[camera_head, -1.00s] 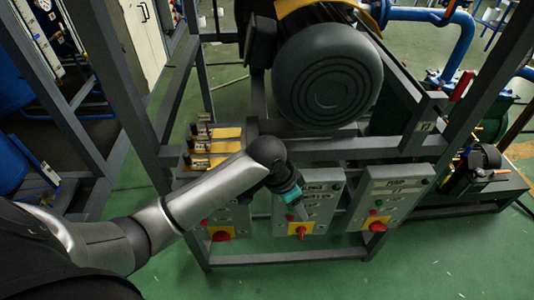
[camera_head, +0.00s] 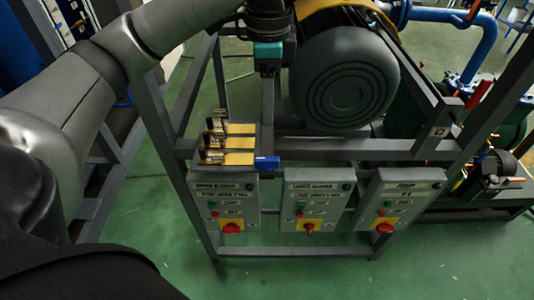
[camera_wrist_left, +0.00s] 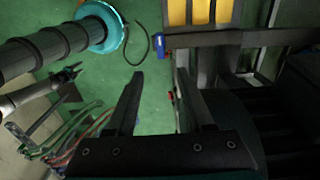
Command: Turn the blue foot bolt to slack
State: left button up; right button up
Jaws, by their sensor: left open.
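The blue foot bolt (camera_head: 266,162) shows at the right end of the yellow plates on the frame rail, just above the left and middle switch panels. It also shows in the left wrist view as a small blue piece (camera_wrist_left: 166,41) beside the yellow plates, above the fingertips in the picture. My left gripper (camera_head: 268,70) points down, above the bolt in the head view and beside the big motor. In the wrist view its two fingers (camera_wrist_left: 160,74) are apart with nothing between them. The gripper does not touch the bolt. My right gripper does not show.
The big dark motor (camera_head: 347,78) stands close to the right of the left gripper. Yellow plates with black fittings (camera_head: 232,143) lie left of the bolt. Below are several panels with red knobs, such as the left panel (camera_head: 225,203). Frame posts stand around; the green floor is clear in front.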

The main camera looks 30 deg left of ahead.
aim_at(267, 159)
pick_arm(q)
notch_tip(267, 159, down, 15)
jog(key=b, duration=0.3)
jog(key=shift+a, duration=0.15)
grip_shut()
dwell(0.5)
jog(key=shift+r, duration=0.1)
